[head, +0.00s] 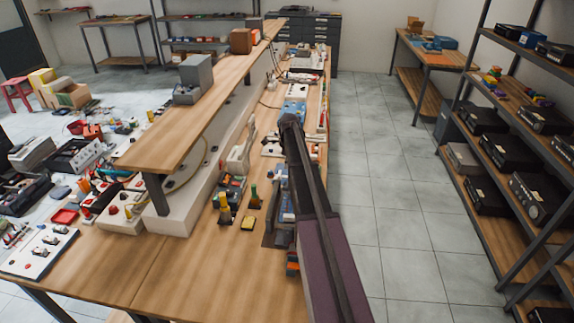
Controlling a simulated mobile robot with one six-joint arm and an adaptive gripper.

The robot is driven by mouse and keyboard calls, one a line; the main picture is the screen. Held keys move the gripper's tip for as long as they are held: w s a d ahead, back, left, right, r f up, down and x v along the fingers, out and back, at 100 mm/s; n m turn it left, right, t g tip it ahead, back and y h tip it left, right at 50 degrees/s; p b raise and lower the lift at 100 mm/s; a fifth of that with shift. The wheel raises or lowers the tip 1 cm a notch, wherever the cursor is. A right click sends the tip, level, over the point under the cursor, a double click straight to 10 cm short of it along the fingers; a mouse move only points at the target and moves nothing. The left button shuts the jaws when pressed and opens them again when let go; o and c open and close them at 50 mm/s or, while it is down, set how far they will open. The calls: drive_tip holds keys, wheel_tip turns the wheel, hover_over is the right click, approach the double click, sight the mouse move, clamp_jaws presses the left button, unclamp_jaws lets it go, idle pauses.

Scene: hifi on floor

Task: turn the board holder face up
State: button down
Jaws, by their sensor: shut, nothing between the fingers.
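I cannot pick out the board holder for certain among the many small things on the long wooden bench (215,285). A dark flat piece (272,239) lies on the bench just left of my arm, partly hidden by it, and its kind is unclear. My arm reaches from the bottom right up along the bench's right side. My gripper (290,122) is at its dark far end, over the bench, small in this view. It is shut and holds nothing. The arm hides part of the bench beneath and behind it.
A raised wooden shelf (185,130) runs along the bench with grey boxes (195,75) on it. The tiled aisle (400,220) is clear; a rack (515,170) of black units stands right.

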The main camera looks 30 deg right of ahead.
sight(285, 184)
drive_tip(key=shift+w+a+f+b, duration=0.1)
drive_tip(key=shift+a+f+b, duration=0.05)
drive_tip(key=shift+f+b, duration=3.25)
drive_tip(key=shift+f, duration=0.1)
drive_tip(key=shift+a, duration=0.15)
